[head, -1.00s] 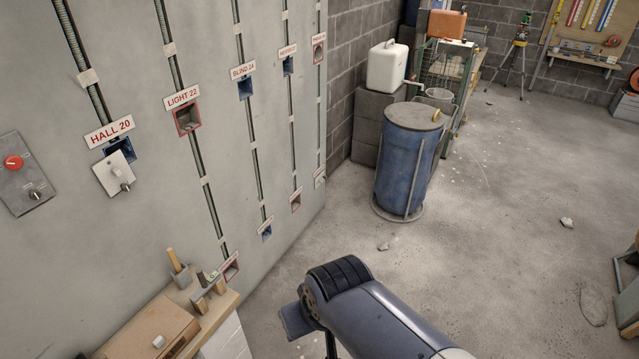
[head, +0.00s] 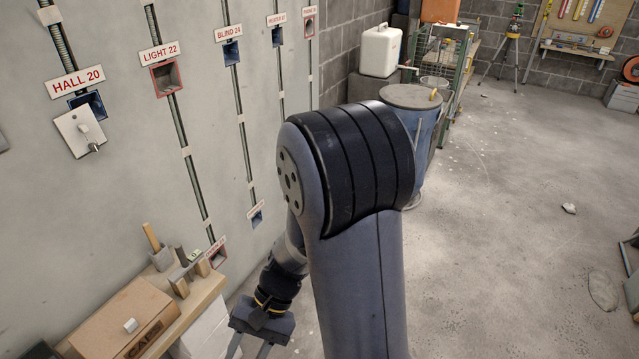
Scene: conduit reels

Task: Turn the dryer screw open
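I cannot make out a dryer screw or a label reading dryer in the head view. My gripper (head: 250,350) is at the bottom, just right of the workbench. Its two fingers point down and stand apart, with nothing seen between them. The fingertips are at or past the lower picture edge. My arm hides part of the wall's right side and the floor.
The bench (head: 200,307) holds a cardboard box (head: 125,318) and small tools. Wall boxes include LIGHT 22 (head: 166,77) and BLIND 24 (head: 232,52); some smaller labels are unreadable. A blue drum (head: 430,125) stands behind my arm. Floor at right is mostly clear.

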